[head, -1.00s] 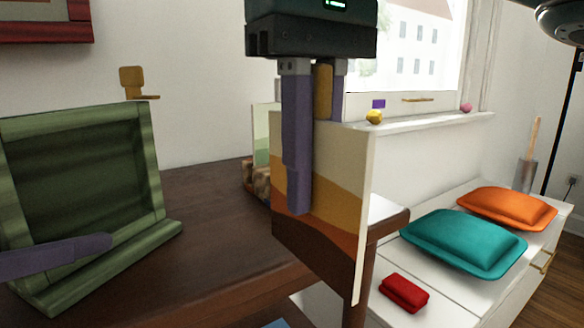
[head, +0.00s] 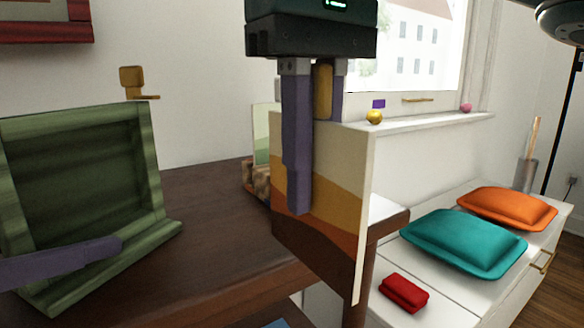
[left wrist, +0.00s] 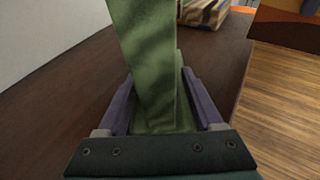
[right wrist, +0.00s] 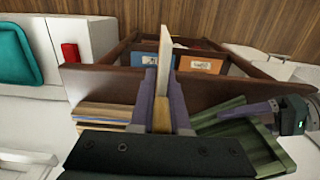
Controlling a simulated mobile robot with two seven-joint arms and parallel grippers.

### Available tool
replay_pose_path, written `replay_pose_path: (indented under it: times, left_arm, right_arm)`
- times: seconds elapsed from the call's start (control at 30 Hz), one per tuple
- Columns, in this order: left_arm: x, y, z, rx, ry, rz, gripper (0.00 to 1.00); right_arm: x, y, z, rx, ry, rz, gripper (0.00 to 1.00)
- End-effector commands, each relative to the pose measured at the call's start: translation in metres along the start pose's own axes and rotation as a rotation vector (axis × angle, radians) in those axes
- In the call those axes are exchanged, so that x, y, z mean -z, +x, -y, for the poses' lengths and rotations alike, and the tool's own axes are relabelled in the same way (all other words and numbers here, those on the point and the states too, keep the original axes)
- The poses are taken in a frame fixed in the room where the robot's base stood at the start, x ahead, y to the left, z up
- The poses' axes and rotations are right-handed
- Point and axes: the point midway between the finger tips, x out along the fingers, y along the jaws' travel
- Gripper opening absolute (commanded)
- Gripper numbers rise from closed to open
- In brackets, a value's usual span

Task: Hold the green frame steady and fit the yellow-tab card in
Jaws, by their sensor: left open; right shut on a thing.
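The green frame (head: 85,160) stands tilted back on the dark wooden top at the left of the head view. My left gripper (left wrist: 158,88) is open, its purple fingers on either side of a green frame member in the left wrist view; one finger crosses the frame's lower front in the head view. My right gripper (head: 298,200) is shut on the card's yellow tab (head: 323,90). The card (head: 335,190), painted with cream, yellow, orange and brown bands, hangs upright below, to the right of the frame and apart from it. It shows nearly edge-on in the right wrist view (right wrist: 165,50).
The dark wooden top (head: 215,215) is clear between frame and card. A small framed picture and a patterned block (head: 255,180) stand behind the card. A white bench at right holds teal (head: 463,240) and orange (head: 507,207) cushions and a red folded item (head: 404,292).

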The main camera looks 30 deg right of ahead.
Motion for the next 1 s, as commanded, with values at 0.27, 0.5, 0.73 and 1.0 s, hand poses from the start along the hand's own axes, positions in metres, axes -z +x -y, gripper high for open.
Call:
replay_pose_path:
  times: [0.27, 0.5, 0.73, 1.0]
  left_arm:
    - [0.000, -0.007, -0.001, -0.002, 0.000, 0.001, 0.67]
    - [0.001, -0.054, 0.000, -0.004, 0.004, -0.002, 0.67]
    - [0.001, -0.101, 0.000, -0.002, 0.003, -0.003, 0.67]
    - [0.000, -0.120, 0.000, 0.000, 0.000, -0.001, 0.67]
  right_arm:
    - [0.000, 0.000, 0.000, 0.000, 0.000, 0.000, 0.00]
    - [0.000, 0.000, 0.000, 0.000, 0.000, 0.000, 0.00]
    - [0.000, 0.000, 0.000, 0.000, 0.000, 0.000, 0.00]
    - [0.000, 0.000, 0.000, 0.000, 0.000, 0.000, 0.00]
